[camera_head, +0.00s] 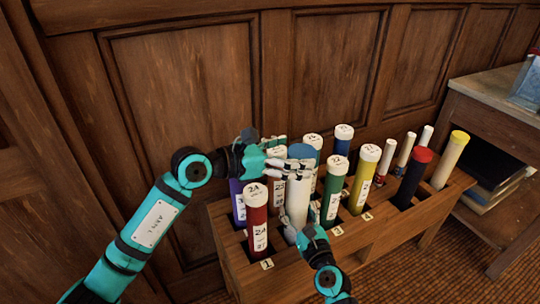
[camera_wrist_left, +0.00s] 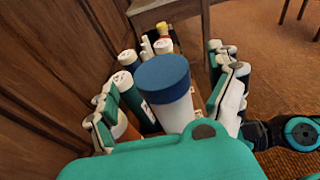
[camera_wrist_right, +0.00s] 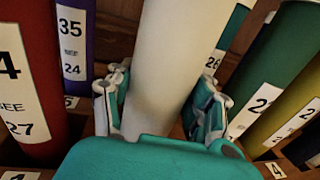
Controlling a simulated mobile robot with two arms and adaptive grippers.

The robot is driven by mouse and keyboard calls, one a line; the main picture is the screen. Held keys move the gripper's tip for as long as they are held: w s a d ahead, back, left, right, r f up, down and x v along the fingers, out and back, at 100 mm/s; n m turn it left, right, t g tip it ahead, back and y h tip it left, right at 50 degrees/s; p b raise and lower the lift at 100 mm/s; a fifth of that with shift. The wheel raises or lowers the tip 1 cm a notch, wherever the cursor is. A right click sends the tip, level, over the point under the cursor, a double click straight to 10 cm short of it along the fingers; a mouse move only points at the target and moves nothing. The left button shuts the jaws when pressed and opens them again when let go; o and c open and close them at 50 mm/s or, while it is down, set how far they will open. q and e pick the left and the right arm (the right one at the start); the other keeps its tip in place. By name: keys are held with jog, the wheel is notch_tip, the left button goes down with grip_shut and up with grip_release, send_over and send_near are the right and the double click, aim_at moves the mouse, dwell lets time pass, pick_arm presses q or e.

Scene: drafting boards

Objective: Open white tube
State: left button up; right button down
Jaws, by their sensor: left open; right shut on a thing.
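The white tube (camera_head: 297,200) with a blue cap (camera_head: 301,152) stands upright in the front row of the wooden rack. The cap is on the tube and shows large in the left wrist view (camera_wrist_left: 163,78). My left gripper (camera_head: 290,168) is open at the tube's top, with one finger on each side of the cap in the left wrist view and gaps between. My right gripper (camera_head: 298,236) is shut on the white tube lower down; its fingers press on both sides of the tube (camera_wrist_right: 165,65) in the right wrist view. The tube's bottom is hidden.
The wooden rack (camera_head: 290,283) holds several other tubes close by. A red tube (camera_head: 257,215) stands left of the white one, and a green tube (camera_head: 333,190) and a yellow tube (camera_head: 364,178) stand right. A panelled wall rises behind. A side table (camera_head: 490,92) is at the right.

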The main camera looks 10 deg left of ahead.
aim_at(302, 151)
pick_arm(q)
jog(key=shift+x, duration=1.5)
jog(key=c, duration=1.4)
jog(key=shift+c, duration=0.2)
jog(key=shift+r, duration=0.15)
jog(key=shift+r, duration=0.95)
jog(key=shift+r, duration=0.1)
jog(key=shift+r, duration=1.95)
pick_arm(e)
jog(key=shift+c, duration=2)
grip_release()
